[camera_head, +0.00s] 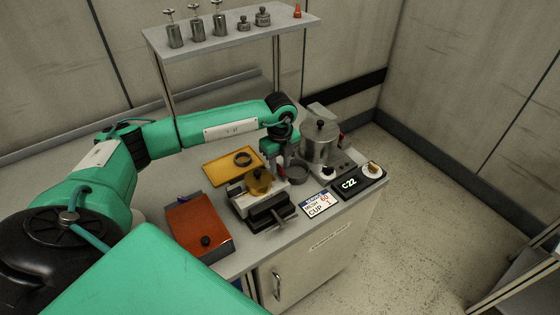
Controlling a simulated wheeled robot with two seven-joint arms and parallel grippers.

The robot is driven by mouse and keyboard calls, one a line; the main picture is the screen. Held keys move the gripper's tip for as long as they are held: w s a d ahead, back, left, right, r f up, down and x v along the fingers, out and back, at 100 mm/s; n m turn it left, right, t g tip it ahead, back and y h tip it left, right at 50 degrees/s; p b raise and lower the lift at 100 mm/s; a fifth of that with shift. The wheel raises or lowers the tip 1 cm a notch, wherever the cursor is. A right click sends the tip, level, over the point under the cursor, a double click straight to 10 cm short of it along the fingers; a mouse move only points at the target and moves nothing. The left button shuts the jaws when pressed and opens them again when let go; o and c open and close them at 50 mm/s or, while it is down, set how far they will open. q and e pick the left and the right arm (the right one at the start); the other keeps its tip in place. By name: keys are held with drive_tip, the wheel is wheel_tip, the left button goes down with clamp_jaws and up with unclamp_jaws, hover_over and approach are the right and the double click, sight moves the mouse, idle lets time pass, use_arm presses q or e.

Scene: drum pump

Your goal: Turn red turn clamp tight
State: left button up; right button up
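A steel pot-shaped vessel (321,140) with a lid and a dark knob stands at the back right of the bench. A small red part (341,137) shows at its right side. Another small red part (281,172) shows just below my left gripper (283,161). Both are too small for me to tell which is the turn clamp. My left arm reaches in from the left, and its gripper points down beside the vessel's left side. Its fingers are small and partly hidden, so I cannot tell whether they are open or touching anything. My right gripper is out of view.
A yellow tray (217,177) holds a dark ring (243,159). A vise-like fixture (266,210) carries a brass-coloured part (258,181). A grey cup (297,173), a sign (319,204), a C-22 display (350,184) and an orange-red box (196,225) stand nearby. A shelf (230,38) rises behind.

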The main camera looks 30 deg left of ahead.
use_arm(q)
drive_tip(key=shift+f, duration=0.55)
clamp_jaws()
